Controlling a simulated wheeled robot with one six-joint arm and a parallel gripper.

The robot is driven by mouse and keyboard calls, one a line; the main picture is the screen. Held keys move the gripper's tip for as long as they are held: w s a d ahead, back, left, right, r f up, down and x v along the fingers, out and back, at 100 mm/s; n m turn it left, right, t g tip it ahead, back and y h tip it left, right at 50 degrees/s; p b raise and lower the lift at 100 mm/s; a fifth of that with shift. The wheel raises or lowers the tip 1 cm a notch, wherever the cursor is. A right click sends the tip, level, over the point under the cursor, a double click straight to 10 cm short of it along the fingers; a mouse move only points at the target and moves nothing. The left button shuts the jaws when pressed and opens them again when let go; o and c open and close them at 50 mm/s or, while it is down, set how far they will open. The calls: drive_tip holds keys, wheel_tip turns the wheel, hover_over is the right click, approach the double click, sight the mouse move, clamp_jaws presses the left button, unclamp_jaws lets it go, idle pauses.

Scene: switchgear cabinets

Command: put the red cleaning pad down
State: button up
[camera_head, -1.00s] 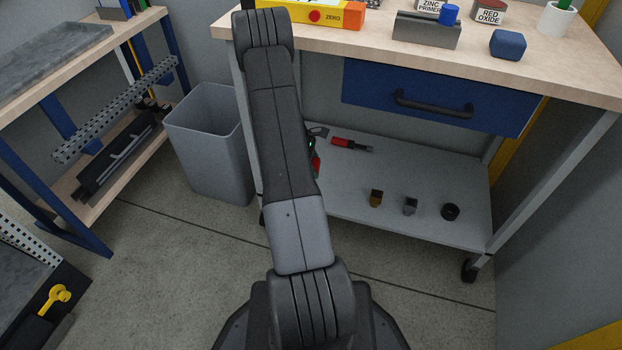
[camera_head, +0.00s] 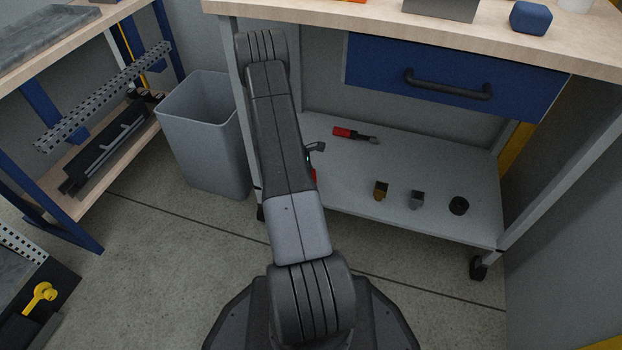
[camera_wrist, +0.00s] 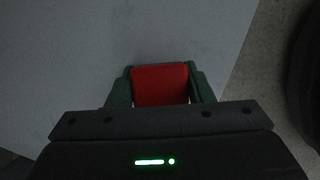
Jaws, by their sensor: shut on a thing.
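The red cleaning pad (camera_wrist: 160,85) is between the green fingers of my gripper (camera_wrist: 161,88) in the wrist view. The fingers are shut on its two sides. A pale grey surface, the trolley's lower shelf (camera_head: 345,185), lies beyond the pad; I cannot tell whether the pad touches it. In the head view my arm hides most of the gripper, and only a bit of red shows at the arm's right edge, over the shelf's left part.
A blue drawer (camera_head: 455,80) is above. A grey bin (camera_head: 203,140) stands left. The shelf's middle is clear.

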drive_tip(key=shift+r, duration=0.1)
drive_tip(key=o, duration=1)
drive_tip(key=shift+o, duration=0.2)
drive_tip(key=shift+r, duration=0.2)
drive_tip(key=p+v, duration=0.3)
drive_tip(key=v, duration=0.4)
